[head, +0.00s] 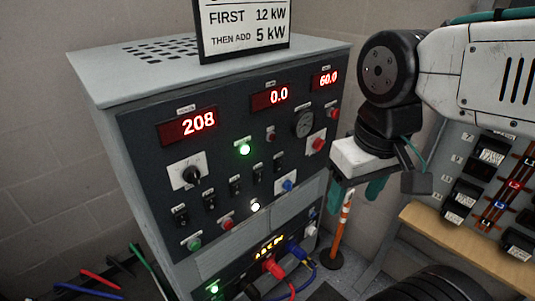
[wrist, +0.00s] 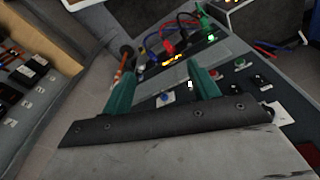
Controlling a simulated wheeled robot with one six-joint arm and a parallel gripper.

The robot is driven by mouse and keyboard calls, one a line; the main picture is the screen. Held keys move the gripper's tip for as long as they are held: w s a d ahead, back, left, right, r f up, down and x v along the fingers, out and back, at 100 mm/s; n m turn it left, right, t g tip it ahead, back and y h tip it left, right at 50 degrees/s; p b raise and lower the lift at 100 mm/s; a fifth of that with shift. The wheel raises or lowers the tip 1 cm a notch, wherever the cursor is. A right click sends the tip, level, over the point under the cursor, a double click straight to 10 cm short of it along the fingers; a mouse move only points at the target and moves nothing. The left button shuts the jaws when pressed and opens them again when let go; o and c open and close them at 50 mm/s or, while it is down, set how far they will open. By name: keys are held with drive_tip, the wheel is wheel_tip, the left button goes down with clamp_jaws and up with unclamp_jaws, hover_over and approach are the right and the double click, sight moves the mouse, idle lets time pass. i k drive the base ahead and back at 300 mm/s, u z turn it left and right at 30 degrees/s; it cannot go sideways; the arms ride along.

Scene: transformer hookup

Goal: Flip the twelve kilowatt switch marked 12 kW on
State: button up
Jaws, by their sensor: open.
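The grey cabinet (head: 205,78) has a dark sloping control panel with a row of several small black toggle switches (head: 235,185). Their labels are too small to read, so I cannot tell which one is marked 12 kW, nor how each is set. Red displays read 208, 0.0 and 60.0. My gripper (head: 360,190) hangs to the right of the panel, apart from it, fingers pointing down. In the wrist view my gripper (wrist: 163,85) has its two green fingers spread with nothing held between them. Part of the panel, with a blue knob (wrist: 166,98), shows beyond them.
A sign (head: 243,27) on the cabinet reads FIRST 12 kW, THEN ADD 5 kW. Red and blue cables (head: 275,268) plug in low on the front. An orange post (head: 341,228) stands beside the cabinet. A breaker panel (head: 480,185) is at right. Space before the switches looks clear.

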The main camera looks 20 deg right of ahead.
sight(279, 163)
drive_tip(key=k, duration=1.2)
drive_tip(key=u, duration=0.7)
drive_tip(key=i, duration=1.3)
drive_tip(key=z, duration=0.2)
